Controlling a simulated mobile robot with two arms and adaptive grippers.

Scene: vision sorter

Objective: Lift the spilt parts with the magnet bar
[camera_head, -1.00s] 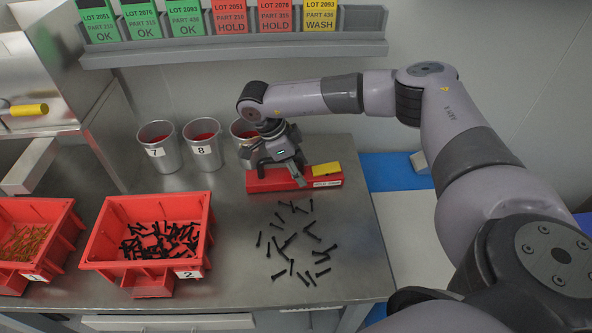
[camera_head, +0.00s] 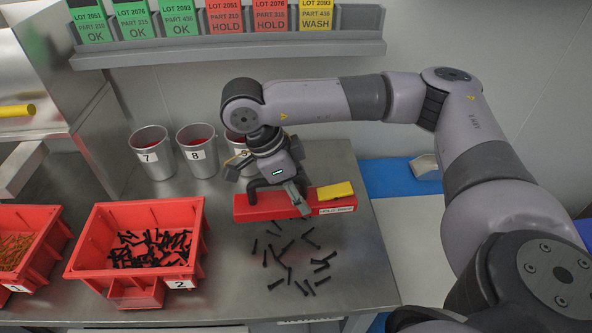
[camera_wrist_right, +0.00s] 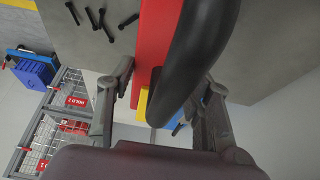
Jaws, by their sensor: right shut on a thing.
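The red magnet bar (camera_head: 258,209) has a black handle and a yellow block on its right end. My right gripper (camera_head: 282,196) is shut on the handle. In the right wrist view the gripper's fingers (camera_wrist_right: 163,105) sit either side of the black handle (camera_wrist_right: 195,60), with the red bar (camera_wrist_right: 150,35) beside it. The spilt black parts (camera_head: 290,268) lie scattered on the steel table in front of the bar. The bar covers the rear edge of the spill and looks raised off the table. My left gripper is not in view.
Red bin 2 (camera_head: 95,245) holds black parts. Red bin 1 (camera_head: 45,247) is at the left edge. Metal cups (camera_head: 155,165) stand at the back, one partly behind my gripper. The steel table (camera_head: 350,262) is clear right of the spill.

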